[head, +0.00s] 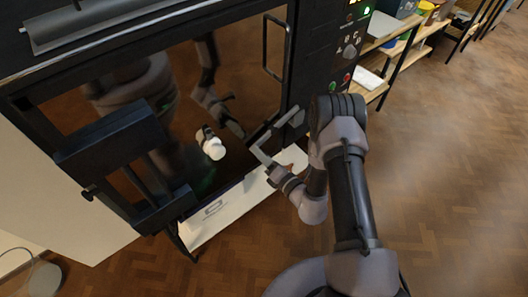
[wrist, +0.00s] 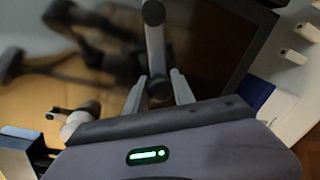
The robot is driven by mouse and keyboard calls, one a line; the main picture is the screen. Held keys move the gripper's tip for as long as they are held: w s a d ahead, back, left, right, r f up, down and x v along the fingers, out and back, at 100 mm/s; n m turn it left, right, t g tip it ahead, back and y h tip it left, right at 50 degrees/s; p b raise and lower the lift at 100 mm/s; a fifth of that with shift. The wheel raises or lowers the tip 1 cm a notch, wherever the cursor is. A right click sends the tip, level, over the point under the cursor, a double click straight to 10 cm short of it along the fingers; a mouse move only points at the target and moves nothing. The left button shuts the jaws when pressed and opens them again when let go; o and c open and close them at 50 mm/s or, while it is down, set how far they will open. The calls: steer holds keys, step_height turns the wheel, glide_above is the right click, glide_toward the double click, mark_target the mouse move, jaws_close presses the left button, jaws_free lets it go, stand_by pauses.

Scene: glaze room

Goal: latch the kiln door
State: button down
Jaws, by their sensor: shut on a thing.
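The kiln door (head: 240,75) is a dark, glossy panel in the head view and mirrors my arm. It looks about flush with the black frame, but I cannot tell whether a gap remains. A grey latch lever (head: 276,131) slants down and left from the frame at the door's right side. My gripper (head: 268,165) is shut on the latch lever near its lower end. In the wrist view, the lever (wrist: 154,45) stands upright between my two fingers (wrist: 158,92), with dark round parts at both ends. The fingertip contact is small and partly hidden in the head view.
A black control panel (head: 350,40) with lit indicators is right of the door. A white knob-like piece (head: 212,146) sticks out at the door, and a black bracket (head: 115,140) is at the left. Shelves (head: 395,60) stand farther right. The wooden floor (head: 450,170) at right is clear.

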steer(key=shift+s+a+r+m+p, duration=0.1)
steer(key=shift+a+r+m+p, duration=0.1)
steer(key=shift+r+m+p, duration=1.5)
steer(key=shift+m, duration=0.3)
steer(key=c, duration=1.1)
jaws_free()
steer(key=shift+o, duration=0.2)
steer(key=shift+f, duration=0.1)
